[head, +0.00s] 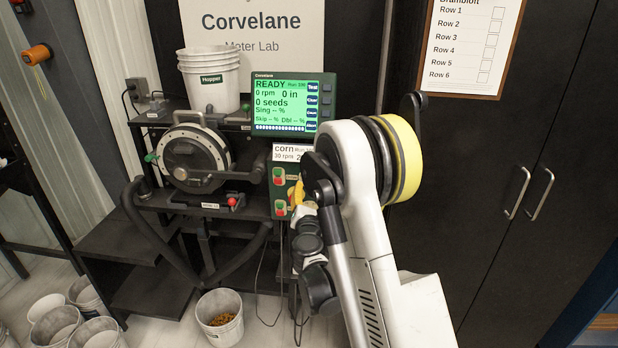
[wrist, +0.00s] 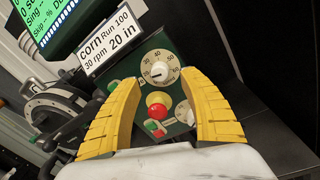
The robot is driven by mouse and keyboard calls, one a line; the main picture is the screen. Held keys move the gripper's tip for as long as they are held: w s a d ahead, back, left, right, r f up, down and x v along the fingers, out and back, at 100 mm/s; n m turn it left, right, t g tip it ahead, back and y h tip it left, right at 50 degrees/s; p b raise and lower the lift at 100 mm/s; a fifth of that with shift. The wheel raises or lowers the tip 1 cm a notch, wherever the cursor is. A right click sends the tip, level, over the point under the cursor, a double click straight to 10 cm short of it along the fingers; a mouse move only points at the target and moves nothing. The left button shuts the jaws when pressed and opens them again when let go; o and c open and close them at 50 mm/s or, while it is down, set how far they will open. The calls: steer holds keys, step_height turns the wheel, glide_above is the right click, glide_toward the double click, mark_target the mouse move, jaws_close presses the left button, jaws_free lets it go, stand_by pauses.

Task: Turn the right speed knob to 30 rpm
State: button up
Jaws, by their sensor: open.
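In the wrist view, a round white knob (wrist: 158,71) sits on a numbered dial on the green control panel (wrist: 183,52). A second dial (wrist: 184,112) lies lower right, partly hidden by a finger. I cannot read which dial is the right one, nor where either pointer stands. My gripper (wrist: 159,77) is open and empty, its yellow fingers either side of the upper knob in the picture; contact does not show. In the head view my gripper (head: 297,192) is in front of the panel and my arm hides the knobs. The screen (head: 292,103) reads READY, 0 rpm.
A card (wrist: 110,42) above the panel reads corn, 30 rpm, 20 in. A red button (wrist: 157,104) and red-green switches (wrist: 154,128) are close to the fingers. The seed meter (head: 193,158) stands left. A bucket (head: 220,318) is on the floor below.

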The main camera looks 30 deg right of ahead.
steer(key=x, duration=0.6)
steer(key=shift+w+b, duration=0.1)
steer(key=shift+b, duration=0.3)
steer(key=shift+f, duration=0.1)
jaws_close()
